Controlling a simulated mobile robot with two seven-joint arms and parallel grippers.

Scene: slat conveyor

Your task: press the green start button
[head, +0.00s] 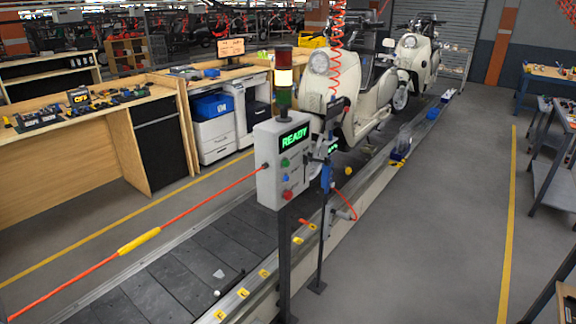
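A light grey control box (268,168) stands on a dark post beside the conveyor, near the middle of the head view. Its display (295,137) reads READY in green letters. Below the display is the green start button (285,162), with a blue button (286,177) under it and a red button (288,195) lowest. The green button is uncovered, and nothing touches it. A stack light (284,77) on top of the box has its pale yellow middle section lit. Neither of my grippers shows in the head view.
The slat conveyor (175,268) runs diagonally with cream scooters (345,95) behind the box. A red cord (205,200) reaches the box from the left. A red coiled hose (337,40) hangs behind it. Grey floor (430,240) is clear on the right.

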